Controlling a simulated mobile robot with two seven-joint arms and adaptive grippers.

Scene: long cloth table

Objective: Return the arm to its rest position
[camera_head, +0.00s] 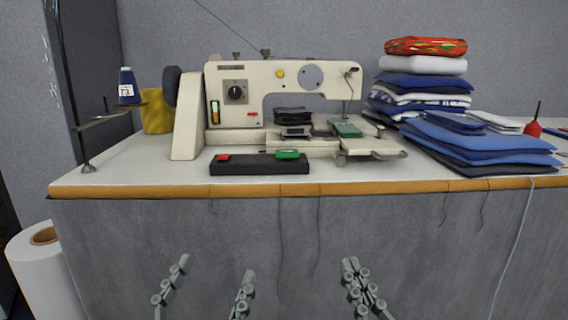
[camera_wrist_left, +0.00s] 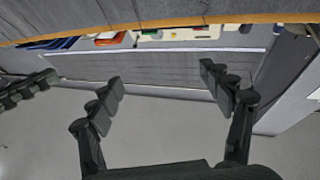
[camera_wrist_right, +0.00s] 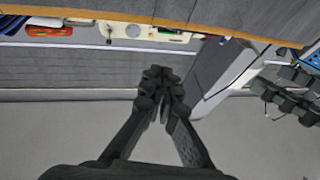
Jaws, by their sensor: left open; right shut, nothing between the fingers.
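My left gripper (camera_head: 215,268) is low in the head view, in front of the table. Its two fingers are spread apart with nothing between them, as the left wrist view also shows (camera_wrist_left: 159,74). My right gripper (camera_head: 350,264) is to its right at a similar height. Its fingers are pressed together and empty in the right wrist view (camera_wrist_right: 156,73). Both grippers are below the level of the tabletop and clear of everything on it. The two grippers are apart from each other.
The table's wooden front edge (camera_head: 150,191) runs across beyond both grippers. On top stand a sewing machine (camera_head: 188,130), a black block (camera_head: 258,168) and folded cloth stacks (camera_head: 478,142). A white roll (camera_head: 40,275) stands at the lower left. The space before the cloth front looks clear.

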